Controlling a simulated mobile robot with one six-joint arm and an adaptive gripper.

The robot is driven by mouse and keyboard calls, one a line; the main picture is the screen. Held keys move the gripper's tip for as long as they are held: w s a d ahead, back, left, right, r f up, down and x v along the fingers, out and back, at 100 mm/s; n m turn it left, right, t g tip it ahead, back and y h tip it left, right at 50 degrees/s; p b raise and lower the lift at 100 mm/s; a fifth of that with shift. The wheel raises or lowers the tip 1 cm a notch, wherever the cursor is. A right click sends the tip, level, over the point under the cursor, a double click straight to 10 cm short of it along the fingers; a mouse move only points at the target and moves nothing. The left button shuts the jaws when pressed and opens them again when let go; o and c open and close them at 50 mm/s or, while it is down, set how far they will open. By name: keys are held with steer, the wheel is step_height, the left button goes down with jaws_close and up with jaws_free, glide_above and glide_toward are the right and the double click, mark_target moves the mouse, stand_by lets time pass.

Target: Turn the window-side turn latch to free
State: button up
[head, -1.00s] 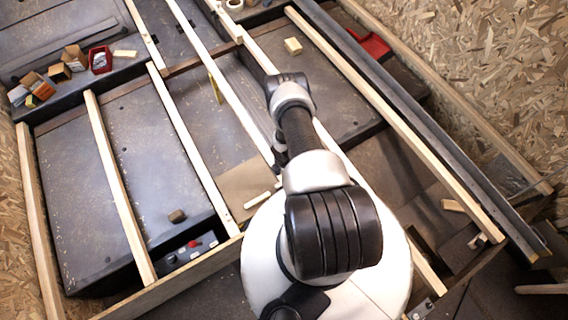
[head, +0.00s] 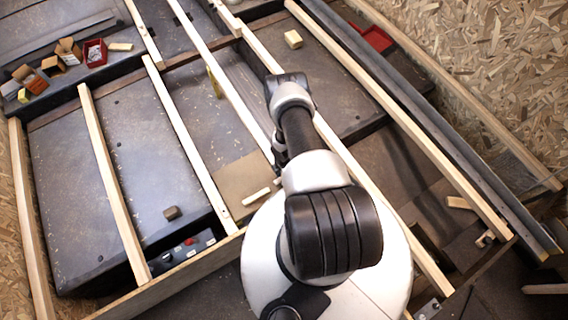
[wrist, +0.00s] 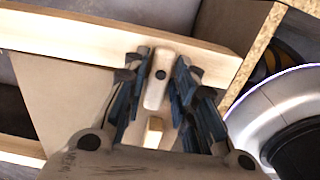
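In the wrist view a small pale wooden turn latch (wrist: 160,76) with a dark pivot screw sits against a pale wooden rail (wrist: 70,38). It lies crosswise to the rail. My gripper (wrist: 164,72) is around it, one dark blue-grey finger on each side. The fingers are very close to its sides; whether they press on it cannot be told. A small pale wooden block (wrist: 154,132) shows between the fingers, nearer the palm. In the head view my arm hides the gripper and this latch.
Long pale rails (head: 110,185) cross the dark panels. A red tray (head: 372,38), a loose block (head: 293,39) and a brown block (head: 172,212) lie about. A dark control box (head: 185,250) with a red button sits at lower left. Small boxes (head: 68,50) stand at upper left.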

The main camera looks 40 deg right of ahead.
jaws_close()
steer(key=shift+m, duration=0.4)
steer(key=m, duration=0.7)
steer(key=shift+b, duration=0.35)
steer(key=m, duration=0.5)
steer(key=shift+w+d+m, duration=0.1)
steer(key=shift+m, duration=0.2)
steer(key=shift+m+b, duration=0.4)
steer(key=shift+m, duration=1.9)
steer(key=shift+o, duration=2)
jaws_free()
